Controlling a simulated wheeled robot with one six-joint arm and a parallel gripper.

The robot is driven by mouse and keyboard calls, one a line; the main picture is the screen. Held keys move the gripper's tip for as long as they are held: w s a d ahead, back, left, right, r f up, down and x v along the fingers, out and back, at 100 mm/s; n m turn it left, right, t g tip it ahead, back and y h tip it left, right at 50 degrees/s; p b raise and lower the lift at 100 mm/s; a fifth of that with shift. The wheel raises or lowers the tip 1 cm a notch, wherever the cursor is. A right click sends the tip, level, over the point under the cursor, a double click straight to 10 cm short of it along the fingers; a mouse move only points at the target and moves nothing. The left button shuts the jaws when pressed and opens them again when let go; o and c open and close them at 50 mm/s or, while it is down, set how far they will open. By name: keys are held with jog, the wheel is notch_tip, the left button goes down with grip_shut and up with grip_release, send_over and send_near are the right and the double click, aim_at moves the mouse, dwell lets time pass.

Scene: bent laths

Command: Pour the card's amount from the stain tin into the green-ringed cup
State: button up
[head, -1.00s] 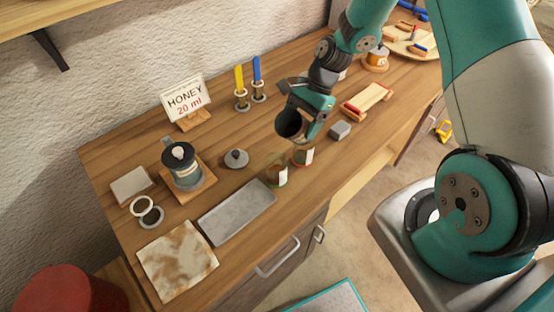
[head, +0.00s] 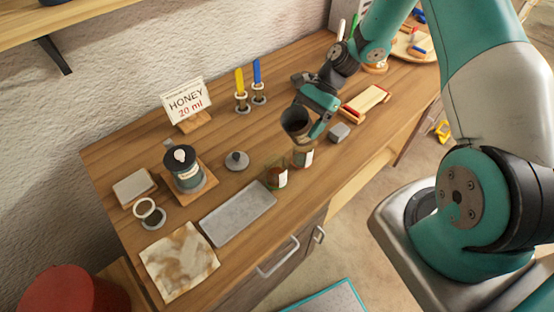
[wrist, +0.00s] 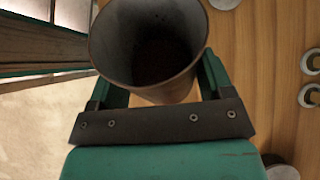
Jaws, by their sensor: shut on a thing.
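My gripper (head: 309,112) is shut on a dark grey tin (head: 298,126), held above the bench just behind two small cups. In the wrist view the tin (wrist: 150,72) sits between my gripper's fingers (wrist: 158,85), its mouth open and its inside dark. The card (head: 187,103) reads "HONEY 20 ml".
A grey tray (head: 238,214) lies left of the cups and a stained cloth (head: 179,261) at the front left. A lidded jar (head: 185,175) stands on a wooden board. A grey lid (head: 237,160) and a grey block (head: 340,132) lie near the cups.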

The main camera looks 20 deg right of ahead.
jog(key=y, duration=0.1)
jog(key=d+f+y, duration=0.1)
jog(key=shift+w+d+f+g+y, duration=0.2)
jog(key=shift+w+g+y, duration=0.1)
jog(key=shift+g, duration=0.1)
jog(key=shift+d+f+g+y+b, duration=0.25)
jog(key=shift+f+g+y+b, duration=0.15)
jog(key=shift+y, duration=0.4)
jog(key=shift+w, duration=0.1)
jog(key=shift+d+r+y+b, duration=0.1)
jog(key=shift+y+b, duration=0.2)
jog(key=shift+y, duration=0.1)
